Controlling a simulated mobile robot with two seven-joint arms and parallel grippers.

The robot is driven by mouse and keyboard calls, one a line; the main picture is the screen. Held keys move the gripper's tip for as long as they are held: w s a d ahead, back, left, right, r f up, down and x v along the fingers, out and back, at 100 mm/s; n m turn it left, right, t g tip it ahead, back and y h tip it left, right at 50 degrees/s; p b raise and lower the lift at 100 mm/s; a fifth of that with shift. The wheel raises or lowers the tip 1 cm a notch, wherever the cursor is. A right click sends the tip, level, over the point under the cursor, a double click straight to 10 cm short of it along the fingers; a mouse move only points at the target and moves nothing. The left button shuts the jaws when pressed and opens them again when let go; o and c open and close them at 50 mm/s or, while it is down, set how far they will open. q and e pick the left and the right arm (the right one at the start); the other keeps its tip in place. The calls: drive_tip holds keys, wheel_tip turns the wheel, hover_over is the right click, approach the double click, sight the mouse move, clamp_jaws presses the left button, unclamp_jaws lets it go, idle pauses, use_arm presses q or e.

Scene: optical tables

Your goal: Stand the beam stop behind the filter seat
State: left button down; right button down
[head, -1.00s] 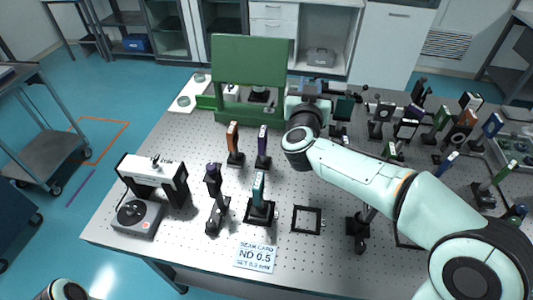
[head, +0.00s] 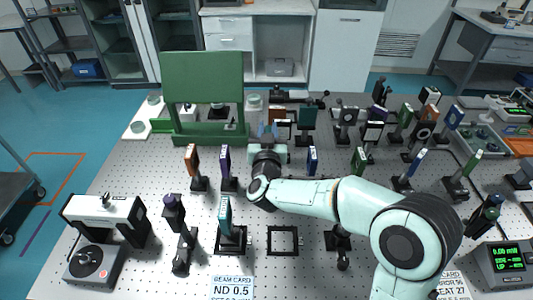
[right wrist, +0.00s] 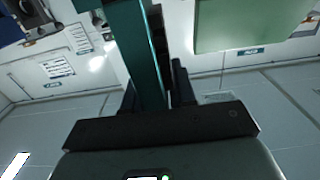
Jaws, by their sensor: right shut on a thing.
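My right gripper (head: 268,140) is above the middle of the optical table, beyond the front row of mounts. In the right wrist view it is shut on a tall teal plate-like piece (right wrist: 143,55), which I take as the beam stop. In the head view my wrist mostly hides this piece, so its foot and its height above the table cannot be told. An empty black square frame (head: 283,240) lies flat near the front, perhaps the filter seat. Left of it, a similar black base (head: 231,243) carries an upright teal plate (head: 225,215). My left gripper is not in view.
Orange (head: 192,160) and purple (head: 225,162) upright plates stand left of my gripper. A green screen (head: 203,88) is behind. A dark teal mount (head: 308,117) and several others crowd the right. A card reading ND 0.5 (head: 232,287) lies at the front.

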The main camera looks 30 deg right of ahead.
drive_tip(key=shift+f+b, duration=0.4)
drive_tip(key=shift+f, duration=2.95)
drive_tip(key=c, duration=1.3)
unclamp_jaws()
drive_tip(key=shift+f, duration=0.25)
drive_tip(key=o, duration=0.4)
drive_tip(key=shift+r, duration=0.2)
drive_tip(key=b+v, duration=0.1)
drive_tip(key=v, duration=1.1)
drive_tip(key=shift+s+b, duration=0.1)
drive_tip(key=shift+b, duration=0.2)
